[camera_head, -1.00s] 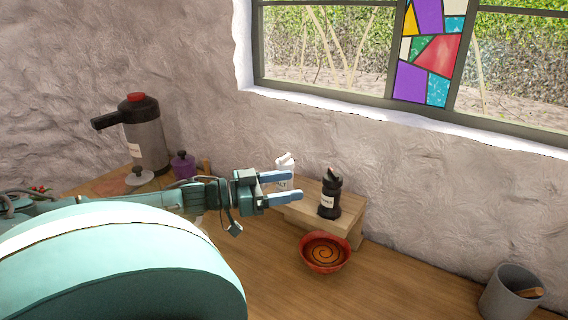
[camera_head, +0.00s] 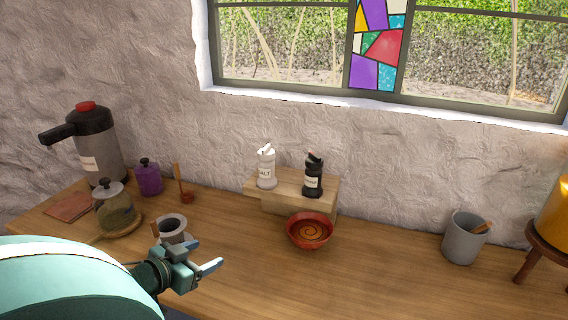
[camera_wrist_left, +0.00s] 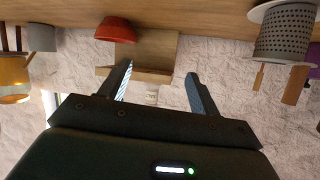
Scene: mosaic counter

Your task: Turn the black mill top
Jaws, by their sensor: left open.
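The black mill (camera_head: 313,178) stands upright at the right end of a wooden riser (camera_head: 286,201), with a pale label and a small reddish mark near its top. The white salt mill (camera_head: 266,168) stands to its left on the riser. My left gripper (camera_head: 207,255) is open and empty, in front and to the left of the riser, well apart from both mills. In the left wrist view, upside down, the open fingers (camera_wrist_left: 160,72) frame part of the riser (camera_wrist_left: 150,50); I cannot make out the black mill there. My right gripper is not in view.
A red bowl (camera_head: 310,231) sits just in front of the riser. A grey pot (camera_head: 172,230) is close behind my left gripper. A grey crock (camera_head: 464,238) stands at the right. The counter (camera_head: 380,280) is clear in front of the bowl.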

